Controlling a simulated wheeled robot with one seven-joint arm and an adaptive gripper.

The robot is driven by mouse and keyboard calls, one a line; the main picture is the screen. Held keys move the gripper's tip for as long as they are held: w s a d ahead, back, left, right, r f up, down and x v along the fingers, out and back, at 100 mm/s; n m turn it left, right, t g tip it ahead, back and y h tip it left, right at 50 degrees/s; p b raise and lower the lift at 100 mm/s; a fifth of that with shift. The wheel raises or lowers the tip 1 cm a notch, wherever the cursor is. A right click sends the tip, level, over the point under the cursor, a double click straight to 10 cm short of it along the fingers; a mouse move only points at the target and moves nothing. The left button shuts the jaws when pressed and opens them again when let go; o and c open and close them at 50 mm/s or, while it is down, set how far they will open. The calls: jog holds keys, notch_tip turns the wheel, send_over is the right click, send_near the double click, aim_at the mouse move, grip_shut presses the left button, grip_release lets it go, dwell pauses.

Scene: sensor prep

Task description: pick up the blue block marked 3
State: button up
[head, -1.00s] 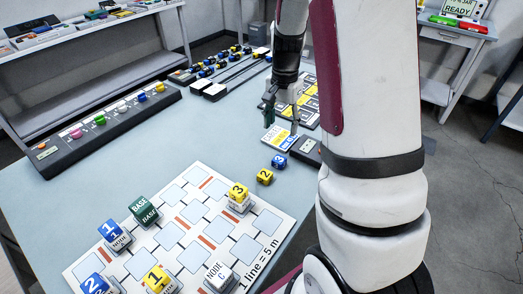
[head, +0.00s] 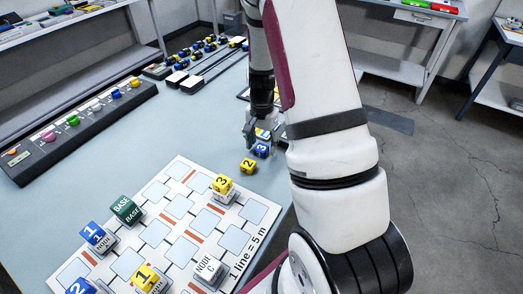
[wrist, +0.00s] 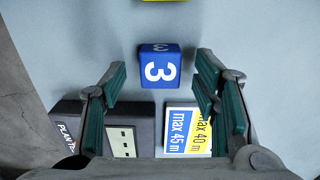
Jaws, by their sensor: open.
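The blue block marked 3 (head: 262,151) sits on the table near its right edge, just beyond the yellow block marked 2 (head: 248,166). In the wrist view the blue block (wrist: 160,66) lies ahead of the fingertips, about midway between them, with its white 3 facing the camera. My gripper (head: 262,133) hangs above the table next to the blue block. In the wrist view my gripper (wrist: 160,80) is open, with its two green-padded fingers apart and nothing between them.
A card reading max 45 m and max 40 m (wrist: 186,130) and a dark box (wrist: 125,140) lie under the gripper. The white grid board (head: 235,238) with several blocks covers the front of the table. A row of coloured knobs (head: 75,125) stands at left.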

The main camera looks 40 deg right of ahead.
jog(key=shift+f, duration=0.55)
jog(key=c, duration=1.1)
jog(key=shift+r, duration=0.1)
